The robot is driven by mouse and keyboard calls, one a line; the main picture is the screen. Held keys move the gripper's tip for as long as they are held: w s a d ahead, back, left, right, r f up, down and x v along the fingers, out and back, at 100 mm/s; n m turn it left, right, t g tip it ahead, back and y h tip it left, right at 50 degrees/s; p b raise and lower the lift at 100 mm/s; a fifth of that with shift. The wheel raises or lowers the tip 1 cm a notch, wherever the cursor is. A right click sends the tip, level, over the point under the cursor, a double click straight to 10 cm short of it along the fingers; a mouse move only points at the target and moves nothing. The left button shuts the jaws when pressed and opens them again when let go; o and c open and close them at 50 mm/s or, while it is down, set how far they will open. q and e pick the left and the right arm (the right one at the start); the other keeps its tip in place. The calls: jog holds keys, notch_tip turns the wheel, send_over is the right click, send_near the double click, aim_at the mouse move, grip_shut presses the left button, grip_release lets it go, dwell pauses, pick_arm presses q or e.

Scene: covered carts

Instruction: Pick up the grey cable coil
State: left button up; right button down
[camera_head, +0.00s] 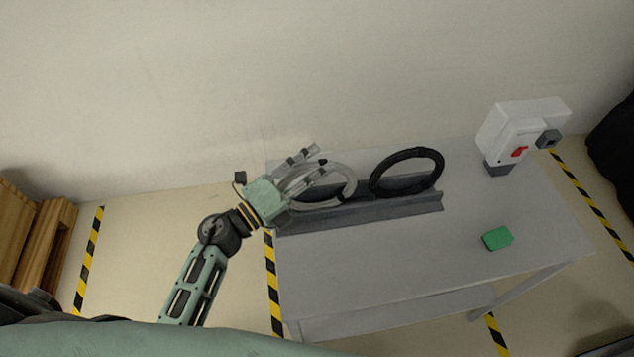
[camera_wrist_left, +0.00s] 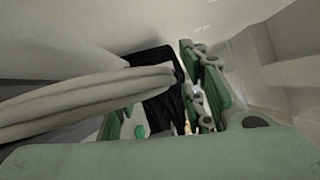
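The grey cable coil (camera_head: 347,180) stands upright in the dark grey rack (camera_head: 370,210) at the left end of the table. My left gripper (camera_head: 316,156) is at the coil's left side, its fingers spread and overlapping the coil's upper left in the head view. In the left wrist view the coil (camera_wrist_left: 80,102) crosses from the left to close by the fingers (camera_wrist_left: 165,110). A black piece (camera_wrist_left: 162,97) shows at its end there. Contact cannot be made out. The coil's left part is partly hidden by the gripper. My right gripper is not in view.
A black cable coil (camera_head: 407,153) stands in the same rack to the right. A green block (camera_head: 497,238) lies on the grey table (camera_head: 400,260). A white device with a red switch (camera_head: 512,135) stands at the back right. The table's front middle is clear.

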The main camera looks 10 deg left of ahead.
pick_arm(q)
jog(key=shift+w+d, duration=0.25)
jog(key=shift+w, duration=0.1)
jog(key=shift+s, duration=0.1)
jog(key=shift+c, duration=1.3)
grip_shut()
